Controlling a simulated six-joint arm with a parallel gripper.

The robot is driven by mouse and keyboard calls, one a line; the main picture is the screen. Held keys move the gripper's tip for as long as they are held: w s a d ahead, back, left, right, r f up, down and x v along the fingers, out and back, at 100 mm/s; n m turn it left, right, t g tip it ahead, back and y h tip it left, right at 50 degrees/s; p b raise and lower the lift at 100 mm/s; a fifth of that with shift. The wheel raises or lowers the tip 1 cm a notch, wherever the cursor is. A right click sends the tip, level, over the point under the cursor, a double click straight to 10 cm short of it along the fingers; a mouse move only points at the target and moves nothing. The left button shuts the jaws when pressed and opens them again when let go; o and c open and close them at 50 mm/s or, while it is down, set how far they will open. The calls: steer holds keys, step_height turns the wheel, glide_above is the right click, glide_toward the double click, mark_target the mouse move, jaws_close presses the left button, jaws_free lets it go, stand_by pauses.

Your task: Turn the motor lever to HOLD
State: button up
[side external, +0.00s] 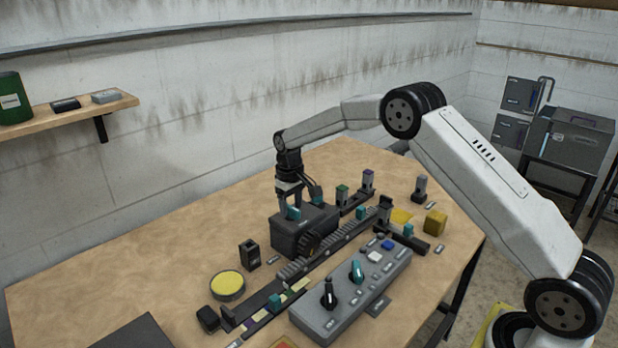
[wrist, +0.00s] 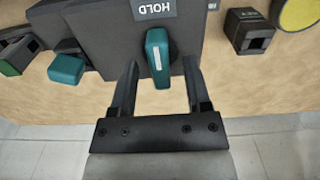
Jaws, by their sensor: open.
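The dark motor box (side external: 290,238) stands on the table below my gripper (side external: 301,204). The teal motor lever (side external: 294,213) is on top of it. In the wrist view the lever (wrist: 158,60) lies upright in the picture, near a HOLD label (wrist: 152,8) at the top edge. My gripper (wrist: 160,66) is open, with one finger on each side of the lever. Gaps show between the lever and both fingers, so it is not gripped. Any other label on the box is out of view or hidden.
A grey control panel (side external: 340,318) with a black knob (side external: 329,296), a teal knob (side external: 357,270) and buttons stands in front. A toothed rack (side external: 335,248) runs beside the motor box. A yellow round pad (side external: 228,285) and a small black block (side external: 249,255) lie left.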

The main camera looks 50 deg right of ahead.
steer(key=shift+r, duration=3.45)
steer(key=shift+s+a+r, duration=0.1)
steer(key=shift+s+a, duration=0.25)
steer(key=shift+s, duration=0.5)
steer(key=s+a+f+t, duration=0.1)
steer(key=s+a, duration=0.1)
steer(key=s, duration=1.2)
steer(key=s+a+f+t, duration=0.1)
steer(key=s+a+f, duration=0.1)
steer(key=s, duration=1.2)
steer(key=shift+a+f+t, duration=0.2)
steer(key=shift+a+t, duration=0.1)
steer(key=shift+a, duration=0.35)
